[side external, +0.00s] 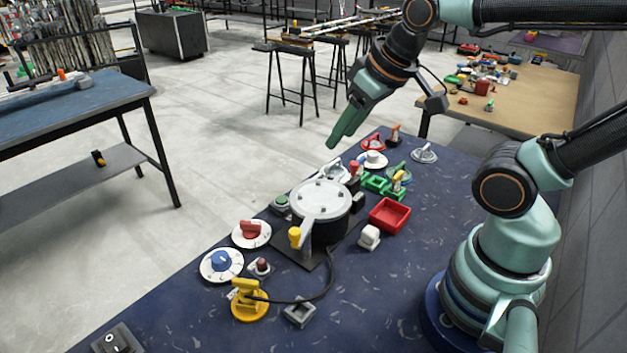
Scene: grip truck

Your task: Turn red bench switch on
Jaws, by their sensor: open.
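Several red controls are on the dark blue bench (395,285), and I cannot tell which one is the red bench switch. A red knob on a white dial (251,233) is at the left edge. A small switch with a dark red top (261,267) sits just below it. A red round-based switch (373,143) is at the far end. Whether any is on cannot be told. My gripper (334,143) is open and empty, pointing down in the air, left of the red round-based switch. It appears to touch nothing.
A round silver-topped device (320,199) stands mid-bench with a yellow-tipped lever (295,237). Near it are a red tray (389,215), a blue knob dial (221,264) and a yellow switch (249,300) with a black cable. The bench's right front is mostly clear.

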